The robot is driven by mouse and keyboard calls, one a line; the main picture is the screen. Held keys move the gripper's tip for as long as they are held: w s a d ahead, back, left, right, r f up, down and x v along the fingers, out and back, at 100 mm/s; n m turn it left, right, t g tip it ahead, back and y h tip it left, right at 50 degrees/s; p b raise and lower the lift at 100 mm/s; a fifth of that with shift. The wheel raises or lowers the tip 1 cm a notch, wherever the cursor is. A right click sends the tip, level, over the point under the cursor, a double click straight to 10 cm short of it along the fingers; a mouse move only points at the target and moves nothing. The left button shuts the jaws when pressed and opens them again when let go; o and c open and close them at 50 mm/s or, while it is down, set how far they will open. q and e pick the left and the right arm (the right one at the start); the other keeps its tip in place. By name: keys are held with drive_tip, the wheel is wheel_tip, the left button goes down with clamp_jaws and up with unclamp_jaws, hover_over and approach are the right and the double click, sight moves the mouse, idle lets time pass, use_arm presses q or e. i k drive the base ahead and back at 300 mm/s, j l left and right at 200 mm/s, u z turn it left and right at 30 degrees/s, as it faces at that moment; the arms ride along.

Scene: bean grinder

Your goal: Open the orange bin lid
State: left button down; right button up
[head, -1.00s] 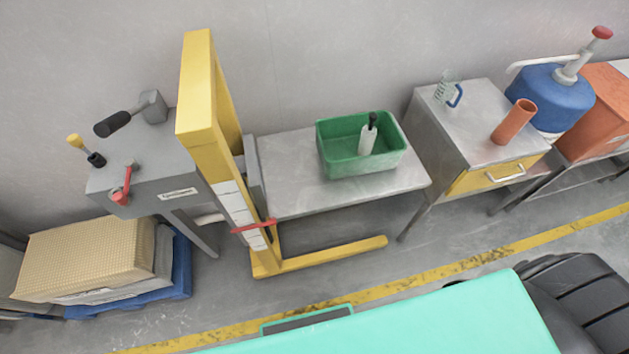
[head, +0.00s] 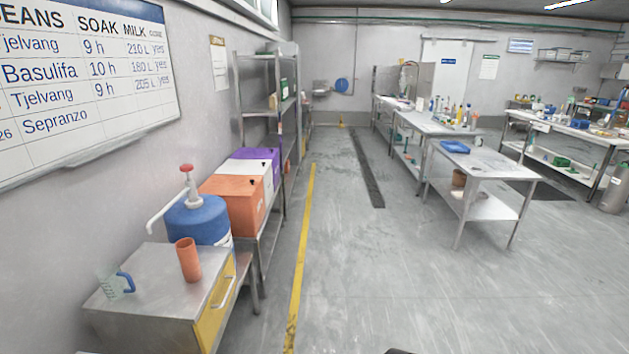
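The orange bin (head: 236,203) stands on a low metal bench along the left wall in the head view, and its lid (head: 232,187) is closed on top. It sits just behind the blue water jug and in front of a white bin. Neither of my grippers is in view, so I cannot see whether they are open or shut.
The blue jug (head: 198,220) with a pump, an orange cup (head: 188,260) and a measuring jug (head: 117,283) are nearby. White (head: 246,170) and purple (head: 262,157) bins stand behind. The floor (head: 345,270) right of the yellow line is clear. Worktables (head: 483,165) stand to the right.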

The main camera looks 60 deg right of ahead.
sight(230, 186)
drive_tip(key=z, duration=1.3)
drive_tip(key=i+l, duration=0.7)
drive_tip(key=i+l+z, duration=0.05)
